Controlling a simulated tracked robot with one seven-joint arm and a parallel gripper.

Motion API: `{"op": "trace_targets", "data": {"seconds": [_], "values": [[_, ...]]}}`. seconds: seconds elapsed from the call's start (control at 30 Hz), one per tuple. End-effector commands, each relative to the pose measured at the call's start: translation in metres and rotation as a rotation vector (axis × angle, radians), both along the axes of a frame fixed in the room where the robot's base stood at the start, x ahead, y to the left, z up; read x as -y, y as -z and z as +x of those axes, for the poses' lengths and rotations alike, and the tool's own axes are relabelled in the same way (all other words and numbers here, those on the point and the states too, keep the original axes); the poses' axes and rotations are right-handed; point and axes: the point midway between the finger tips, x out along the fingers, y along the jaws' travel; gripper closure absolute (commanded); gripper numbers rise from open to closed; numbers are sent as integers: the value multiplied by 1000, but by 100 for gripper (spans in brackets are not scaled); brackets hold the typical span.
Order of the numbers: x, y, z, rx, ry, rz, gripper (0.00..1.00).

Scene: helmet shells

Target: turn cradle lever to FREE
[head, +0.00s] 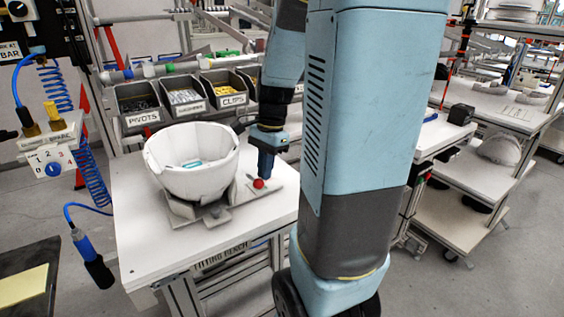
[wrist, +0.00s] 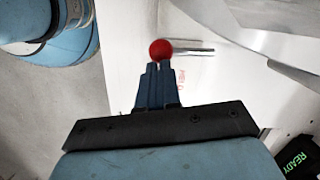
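The cradle lever shows in the wrist view as a thin metal bar (wrist: 196,51) with a red ball knob (wrist: 160,50) at its left end. The knob (head: 258,183) also shows in the head view, right of the cradle (head: 183,211). A white helmet shell (head: 178,165) sits open side up in the cradle. My gripper (head: 266,175) points down at the knob. In the wrist view its fingers (wrist: 158,68) are together, tips right by the knob; whether they touch it is unclear. Red lettering (wrist: 181,80) beside the fingers is partly hidden and not surely readable.
The white fitting bench (head: 140,235) carries the cradle. Bins (head: 185,97) marked PIVOTS and CLIPS stand behind it. A blue coiled hose (head: 92,165) hangs at the left. My arm hides the bench's right side in the head view.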

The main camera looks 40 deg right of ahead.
Motion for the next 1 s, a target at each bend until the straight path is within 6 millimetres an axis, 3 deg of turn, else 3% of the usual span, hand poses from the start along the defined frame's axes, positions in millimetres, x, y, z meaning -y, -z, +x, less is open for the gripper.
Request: {"op": "trace_targets", "data": {"seconds": [0.37, 0.57, 0.7, 1.0], "values": [[3, 2, -2, -7, 4, 0, 100], [19, -7, 0, -5, 4, -1, 100], [39, -22, 2, 1, 2, -2, 100], [49, -81, 4, 2, 1, -2, 100]]}}
